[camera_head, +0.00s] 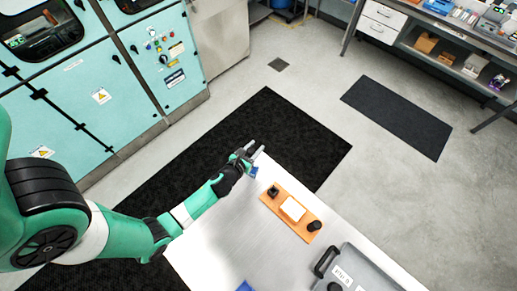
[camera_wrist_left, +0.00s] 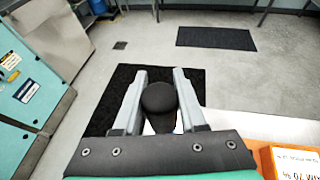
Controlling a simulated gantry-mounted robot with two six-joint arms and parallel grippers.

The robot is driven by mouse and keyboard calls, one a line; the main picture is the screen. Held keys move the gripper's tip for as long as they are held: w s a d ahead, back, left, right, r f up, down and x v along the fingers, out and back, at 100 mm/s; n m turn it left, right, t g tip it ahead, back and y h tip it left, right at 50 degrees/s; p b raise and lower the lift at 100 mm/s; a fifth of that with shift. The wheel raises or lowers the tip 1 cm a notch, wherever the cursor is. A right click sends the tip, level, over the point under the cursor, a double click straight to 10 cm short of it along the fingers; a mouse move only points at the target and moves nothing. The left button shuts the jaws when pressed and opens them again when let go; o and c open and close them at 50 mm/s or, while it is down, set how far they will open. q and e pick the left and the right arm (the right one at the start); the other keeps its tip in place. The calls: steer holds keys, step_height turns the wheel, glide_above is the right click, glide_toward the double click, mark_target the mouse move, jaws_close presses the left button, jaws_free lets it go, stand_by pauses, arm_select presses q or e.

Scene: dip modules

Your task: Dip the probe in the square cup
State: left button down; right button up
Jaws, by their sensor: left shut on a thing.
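My left gripper (camera_head: 252,150) is above the far left corner of the white table, just beyond the orange board. In the left wrist view its two grey fingers (camera_wrist_left: 160,78) stand on either side of a round black knob, which I take as the top of the probe (camera_wrist_left: 158,98). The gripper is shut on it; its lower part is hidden. A small blue patch (camera_head: 254,172) shows below the gripper. On the board, a small dark, squarish piece (camera_head: 272,191) looks like the square cup. A rounder black piece (camera_head: 314,225) stands at the other end. My right gripper is out of view.
The orange board (camera_head: 280,209) carries a white label (camera_head: 293,208) and also shows in the left wrist view (camera_wrist_left: 268,158). A grey case (camera_head: 375,272) lies at the table's right. A blue item (camera_head: 245,286) is at the bottom edge. The table's left-middle is clear.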

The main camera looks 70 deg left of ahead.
arm_select(q)
step_height(320, 180, down, 10)
steer(key=b, duration=0.9)
steer(key=shift+r, duration=0.15)
stand_by(0.7)
step_height(320, 180, up, 8)
steer(key=p, duration=0.7)
steer(key=shift+f+p, duration=0.2)
steer(key=shift+p, duration=0.2)
